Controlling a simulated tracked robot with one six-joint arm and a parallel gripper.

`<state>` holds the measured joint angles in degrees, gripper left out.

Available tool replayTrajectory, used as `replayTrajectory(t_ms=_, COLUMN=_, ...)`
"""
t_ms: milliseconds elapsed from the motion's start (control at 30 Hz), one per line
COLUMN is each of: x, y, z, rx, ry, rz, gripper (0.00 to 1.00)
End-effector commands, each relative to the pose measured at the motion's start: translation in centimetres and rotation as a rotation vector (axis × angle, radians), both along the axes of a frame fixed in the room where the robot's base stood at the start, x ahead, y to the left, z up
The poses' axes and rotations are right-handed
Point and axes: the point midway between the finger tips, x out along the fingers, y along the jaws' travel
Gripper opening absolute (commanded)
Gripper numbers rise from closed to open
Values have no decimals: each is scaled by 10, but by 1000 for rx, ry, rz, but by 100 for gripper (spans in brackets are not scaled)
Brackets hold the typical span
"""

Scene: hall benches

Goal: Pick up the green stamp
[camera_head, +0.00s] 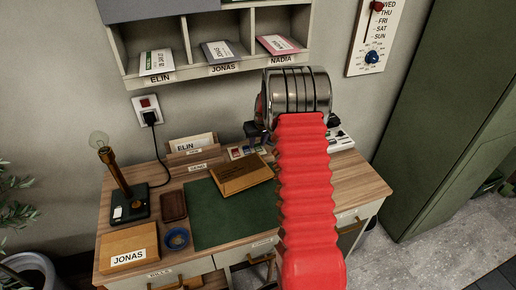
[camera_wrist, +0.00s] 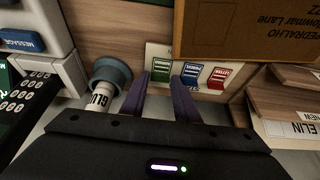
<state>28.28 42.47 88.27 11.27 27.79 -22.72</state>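The green stamp (camera_wrist: 160,73) is a small labelled green piece on a pale card or tray, at the left of a row of three in the wrist view. A blue stamp (camera_wrist: 189,73) and a red stamp (camera_wrist: 218,77) are to its right. My gripper (camera_wrist: 162,84) is open, its two purple fingers apart with nothing seen held between them. The green stamp shows just beyond and between the fingertips; I cannot tell how far they are from it. In the head view, my red arm sleeve and metal wrist cover my gripper, and the stamp row shows small left of the wrist.
A telephone (camera_wrist: 30,100) is at far left. Wall pigeonholes (camera_head: 168,81) are above the desk.

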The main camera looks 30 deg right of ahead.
Motion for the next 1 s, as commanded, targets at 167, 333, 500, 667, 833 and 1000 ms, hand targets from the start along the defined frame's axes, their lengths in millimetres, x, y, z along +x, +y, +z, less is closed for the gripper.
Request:
replayTrajectory(t_ms=167, x=0, y=0, z=0, rx=0, ry=0, rz=0, gripper=28)
replayTrajectory(t_ms=333, x=0, y=0, z=0, rx=0, ry=0, rz=0, gripper=28)
replayTrajectory(t_ms=500, x=0, y=0, z=0, rx=0, ry=0, rz=0, gripper=20)
replayTrajectory(t_ms=667, x=0, y=-1, z=0, rx=0, ry=0, rz=0, gripper=9)
replayTrajectory(t_ms=833, x=0, y=-1, z=0, rx=0, ry=0, rz=0, gripper=2)
replayTrajectory(t_ms=1000, x=-1, y=-1, z=0, rx=0, ry=0, rz=0, gripper=1)
